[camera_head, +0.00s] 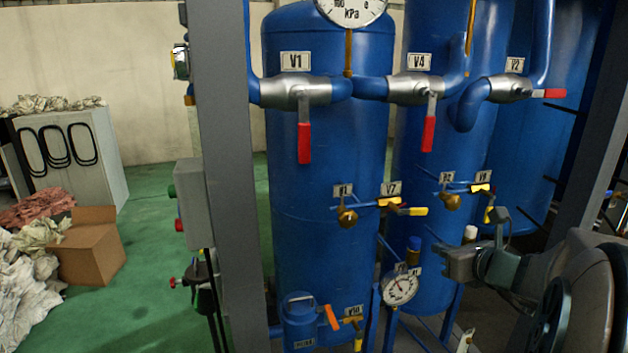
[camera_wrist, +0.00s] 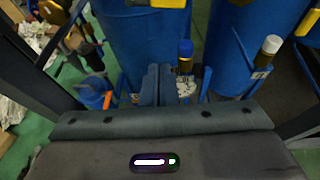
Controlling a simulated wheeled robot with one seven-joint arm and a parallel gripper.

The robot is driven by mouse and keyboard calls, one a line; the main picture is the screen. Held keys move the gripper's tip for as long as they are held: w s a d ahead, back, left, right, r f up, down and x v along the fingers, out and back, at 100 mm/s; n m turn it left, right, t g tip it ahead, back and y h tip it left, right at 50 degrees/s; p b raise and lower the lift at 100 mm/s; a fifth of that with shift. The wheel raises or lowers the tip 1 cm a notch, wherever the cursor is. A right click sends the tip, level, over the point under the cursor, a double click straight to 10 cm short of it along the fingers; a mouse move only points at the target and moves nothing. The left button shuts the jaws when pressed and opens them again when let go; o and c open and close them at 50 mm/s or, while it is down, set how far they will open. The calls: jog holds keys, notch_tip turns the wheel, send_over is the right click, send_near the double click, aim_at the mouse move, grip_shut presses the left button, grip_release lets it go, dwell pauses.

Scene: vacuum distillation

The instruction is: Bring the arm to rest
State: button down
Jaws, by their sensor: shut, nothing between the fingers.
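My arm comes in from the right edge of the head view, and my gripper (camera_head: 440,254) is at its end, in front of the blue tanks (camera_head: 325,180). In the wrist view my gripper's fingers (camera_wrist: 158,85) are pressed together, with nothing between them. A blue-capped fitting (camera_wrist: 185,55) shows just beyond the fingers, apart from them as far as I can tell. The same fitting (camera_head: 413,248) stands above a round dial gauge (camera_head: 400,286) in the head view, left of my gripper.
Valves with red handles (camera_head: 304,143) and yellow handles (camera_head: 388,201) stick out from the tanks. Grey frame posts (camera_head: 228,180) stand at left and right. A white-capped fitting (camera_wrist: 270,46) is close on the right. Green floor (camera_head: 160,240) is open at left, beside a cardboard box (camera_head: 92,250).

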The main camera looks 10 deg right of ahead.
jog(key=s+a+f+n+g+y+p, duration=0.1)
jog(key=s+a+n+g+y, duration=0.15)
jog(key=a+n, duration=0.55)
jog(key=s+a+f+n+g+y+p, duration=0.1)
jog(key=s+a+f+n+g, duration=0.1)
jog(key=s+a+n+g, duration=0.4)
jog(key=s+a+f+n+g+h+p, duration=0.2)
jog(key=s+n, duration=0.7)
jog(key=n, duration=1.1)
jog(key=shift+s+a+h, duration=0.15)
jog(key=shift+a+h, duration=0.8)
jog(key=shift+h, duration=1.1)
jog(key=shift+f+g, duration=0.1)
jog(key=shift+g, duration=0.15)
dwell(2.3)
